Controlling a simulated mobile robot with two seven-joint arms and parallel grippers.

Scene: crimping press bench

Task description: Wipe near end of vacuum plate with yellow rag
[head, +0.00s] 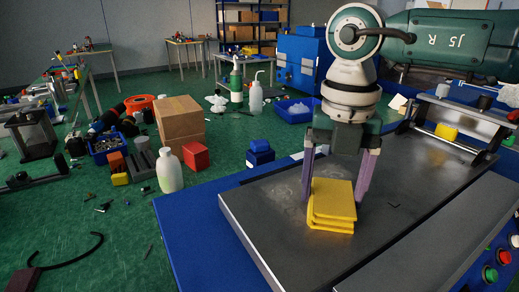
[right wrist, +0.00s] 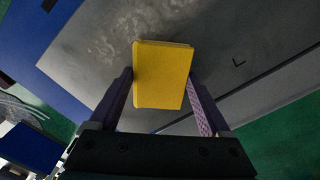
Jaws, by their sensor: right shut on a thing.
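The vacuum plate (head: 400,168) is a wide dark grey slab on the blue bench. Pale smudges mark the plate around the rag, and they also show on the plate in the right wrist view (right wrist: 90,62). My right gripper (head: 334,196) is shut on the folded yellow rag (head: 333,203), with one purple finger on each side. The rag is low over the plate's left part; I cannot tell whether it touches. In the right wrist view the rag (right wrist: 162,75) sits between the fingers and hides the plate under it. My left gripper is not in view.
A frame with a bar and a yellow block (head: 446,131) crosses the plate's far end. A small blue box (head: 260,152) stands behind the plate's left edge. Push buttons (head: 490,273) are at the front right. A white bottle (head: 169,170) and cardboard box (head: 179,121) stand left.

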